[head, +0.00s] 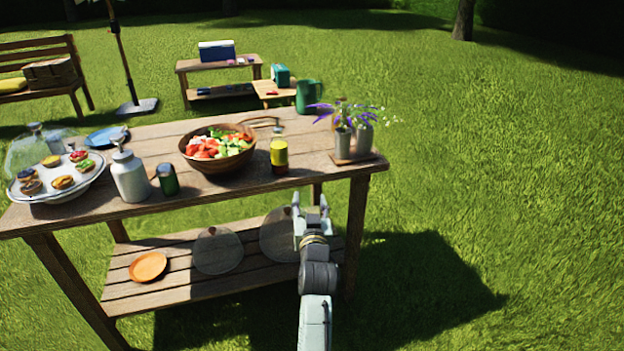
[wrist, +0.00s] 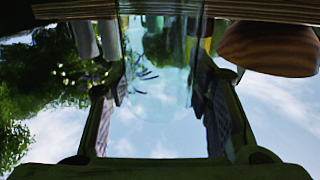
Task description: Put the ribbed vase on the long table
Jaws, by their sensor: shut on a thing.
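My gripper (head: 311,203) is in front of the near long edge of the wooden long table (head: 255,191), towards its right end. In the wrist view my gripper (wrist: 160,105) is closed around a clear glass vessel (wrist: 160,75), apparently the ribbed vase; ribs are too faint to make out. Its see-through wall overlaps the table edge at the top of that view. In the head view the vessel can hardly be told from the background. The long table's top also shows in the wrist view (wrist: 60,10).
On the table stand a salad bowl (head: 217,165), a yellow bottle (head: 279,157), two flower vases on a small tray (head: 355,158), a green pitcher (head: 309,96), a white bottle (head: 129,178) and a pastry stand (head: 85,190). The shelf holds an orange plate (head: 148,267) and glass domes (head: 218,252).

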